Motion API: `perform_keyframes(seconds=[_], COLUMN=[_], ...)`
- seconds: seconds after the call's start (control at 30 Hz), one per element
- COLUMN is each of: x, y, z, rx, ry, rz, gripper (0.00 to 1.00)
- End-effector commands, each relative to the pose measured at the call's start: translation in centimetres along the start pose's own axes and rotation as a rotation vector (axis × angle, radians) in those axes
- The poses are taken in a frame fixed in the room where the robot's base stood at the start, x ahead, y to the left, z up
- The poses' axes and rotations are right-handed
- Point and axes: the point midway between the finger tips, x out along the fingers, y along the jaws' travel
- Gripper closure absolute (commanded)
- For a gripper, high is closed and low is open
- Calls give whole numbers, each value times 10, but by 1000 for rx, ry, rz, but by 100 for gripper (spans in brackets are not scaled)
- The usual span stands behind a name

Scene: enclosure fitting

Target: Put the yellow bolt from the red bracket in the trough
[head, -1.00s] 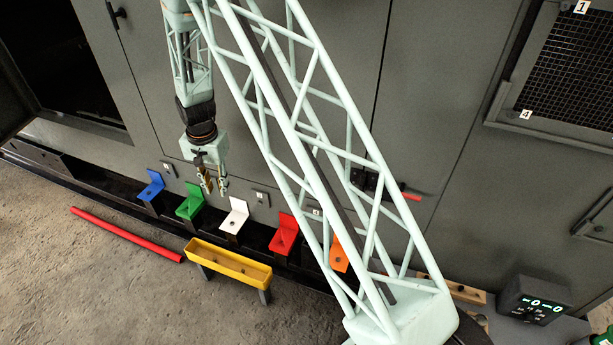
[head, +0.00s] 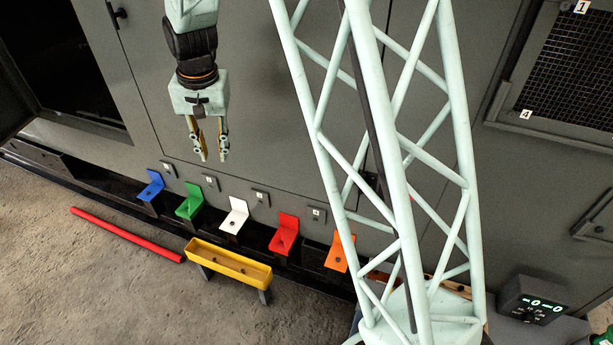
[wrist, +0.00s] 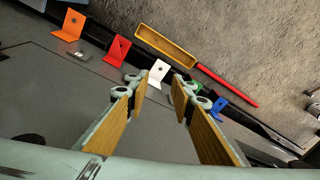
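The red bracket (head: 285,228) stands on the dark rail along the enclosure's foot, between the white and orange brackets; it also shows in the wrist view (wrist: 118,46). A small dark spot marks its ledge; I cannot tell whether this is a bolt or a hole, and no yellow bolt is distinguishable. The yellow trough (head: 205,260) stands on legs on the floor in front of the rail, with small dark spots inside; it also shows in the wrist view (wrist: 150,34). My gripper (head: 212,157) is open and empty, pointing down, above and left of the red bracket.
Blue (head: 151,187), green (head: 190,203), white (head: 235,213) and orange (head: 338,255) brackets share the rail. A red rod (head: 125,235) lies on the floor left of the trough. The grey enclosure wall (head: 300,110) rises behind. A control box (head: 535,300) stands at lower right.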

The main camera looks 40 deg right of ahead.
Motion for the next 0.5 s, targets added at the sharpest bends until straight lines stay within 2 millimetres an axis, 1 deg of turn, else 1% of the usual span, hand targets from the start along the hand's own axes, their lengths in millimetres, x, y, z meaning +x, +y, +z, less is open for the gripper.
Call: perform_keyframes(seconds=[0.03, 0.1, 0.5], x=[-12, -26, -100], y=[2, 6, 31], z=[4, 9, 46], rx=[-9, -24, -110], ry=[5, 8, 31], rz=[-3, -5, -18], gripper=[78, 78, 78])
